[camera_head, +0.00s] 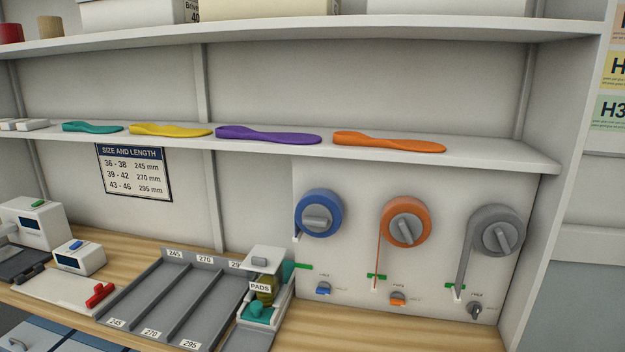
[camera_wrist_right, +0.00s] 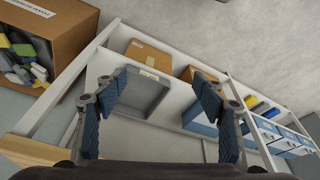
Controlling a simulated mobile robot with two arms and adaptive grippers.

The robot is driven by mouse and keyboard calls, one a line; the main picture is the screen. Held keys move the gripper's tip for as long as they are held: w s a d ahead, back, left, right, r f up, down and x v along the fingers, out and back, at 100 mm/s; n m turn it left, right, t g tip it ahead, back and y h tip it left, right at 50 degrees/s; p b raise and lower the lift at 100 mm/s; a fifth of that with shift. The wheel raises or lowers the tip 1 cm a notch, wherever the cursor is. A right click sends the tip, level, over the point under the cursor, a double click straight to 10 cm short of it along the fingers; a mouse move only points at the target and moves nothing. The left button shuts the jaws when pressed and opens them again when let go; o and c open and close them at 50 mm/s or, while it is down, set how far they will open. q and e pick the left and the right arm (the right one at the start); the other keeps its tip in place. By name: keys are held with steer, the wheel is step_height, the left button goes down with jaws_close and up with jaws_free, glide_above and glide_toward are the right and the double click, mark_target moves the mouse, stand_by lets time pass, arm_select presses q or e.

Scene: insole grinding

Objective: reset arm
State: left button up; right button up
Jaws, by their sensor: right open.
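My right gripper (camera_wrist_right: 158,100) shows in the right wrist view with its blue-padded fingers spread wide and nothing between them. It is above the floor, in front of a low white shelf unit. No gripper shows in the head view, so my left gripper is out of sight. In the head view, a teal insole (camera_head: 92,127), a yellow insole (camera_head: 170,130), a purple insole (camera_head: 268,134) and an orange insole (camera_head: 388,142) lie in a row on the middle shelf (camera_head: 490,156).
A grey tray (camera_head: 165,305) with 245, 270 and 295 lanes lies on the wooden bench. Beside it stands a pads dispenser (camera_head: 262,285). Blue (camera_head: 319,213), orange (camera_head: 406,222) and grey (camera_head: 497,230) reels hang on the back panel. A cardboard box (camera_wrist_right: 85,30) is beside the shelf unit.

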steer(key=s+f+g+b, duration=0.1)
steer(key=s+f+b, duration=0.25)
steer(key=f, duration=2.25)
steer(key=s+d+f+g+b, duration=0.1)
steer(key=s+d+f, duration=0.2)
steer(key=s+f, duration=1.3)
steer(key=shift+s+d+f, duration=0.15)
steer(key=shift+s+f, duration=0.1)
steer(key=shift+f, duration=0.2)
steer(key=shift+c, duration=0.2)
